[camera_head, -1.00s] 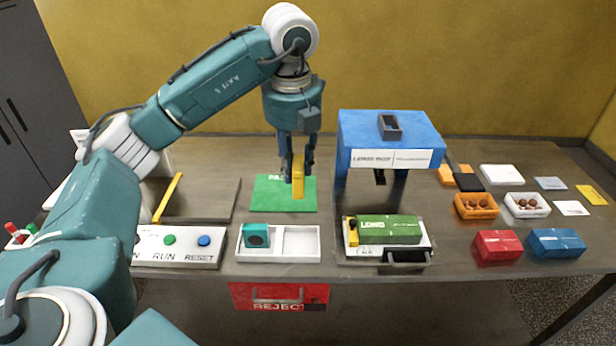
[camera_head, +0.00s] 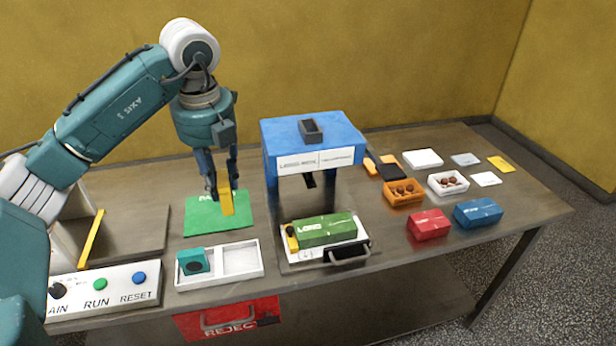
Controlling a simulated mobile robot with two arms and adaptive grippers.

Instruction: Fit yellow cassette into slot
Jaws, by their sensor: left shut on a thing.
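My left gripper (camera_head: 221,190) points down and is shut on the yellow cassette (camera_head: 227,199), a small upright yellow block. The cassette is in front of the green mat (camera_head: 196,222) in the head view; whether it touches the mat I cannot tell. To its right stands a blue machine (camera_head: 345,140) with a dark slot-like opening (camera_head: 311,130) on top. Below it, a white tray (camera_head: 318,250) with a dark handle carries a green box (camera_head: 325,230) and a small yellow piece (camera_head: 291,238). Which slot the task means is not clear. My right gripper is not in view.
A white two-part tray (camera_head: 241,262) holds a teal block (camera_head: 193,262). A button panel (camera_head: 121,299) and a red reject drawer (camera_head: 222,318) sit at the front. Orange (camera_head: 404,203), white, red (camera_head: 429,225) and blue (camera_head: 478,213) boxes occupy the right side.

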